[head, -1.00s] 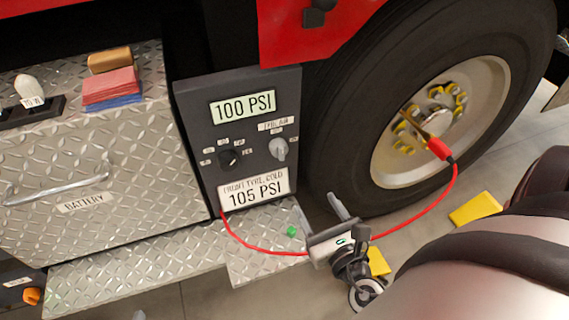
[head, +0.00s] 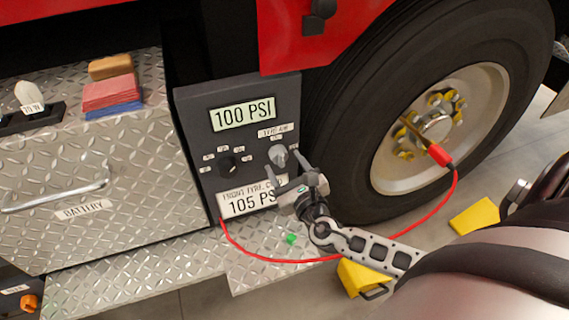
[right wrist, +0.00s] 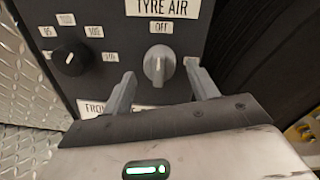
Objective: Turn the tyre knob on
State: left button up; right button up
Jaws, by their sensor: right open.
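The tyre knob is a light grey knob (head: 278,155) under the "TYRE AIR" label on the dark control panel (head: 190,120). In the right wrist view the grey knob (right wrist: 159,66) has its pointer line upright, towards the "OFF" label (right wrist: 160,26). My right gripper (head: 293,172) is open just in front of the panel, slightly below and right of the knob. In the right wrist view its two fingers (right wrist: 160,80) stand on either side of the knob, with gaps to both. Whether they reach as deep as the knob is hard to tell. My left gripper is not in view.
A black pressure dial (head: 228,163) sits left of the knob. The display (head: 243,114) reads 100 PSI and a plate (head: 238,204) reads 105 PSI. A red hose (head: 420,222) runs to the wheel at right. Yellow chocks (head: 474,216) lie on the floor.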

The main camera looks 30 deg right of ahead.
jog(key=shift+w+d, duration=0.1)
jog(key=shift+w, duration=0.45)
jog(key=c, duration=1)
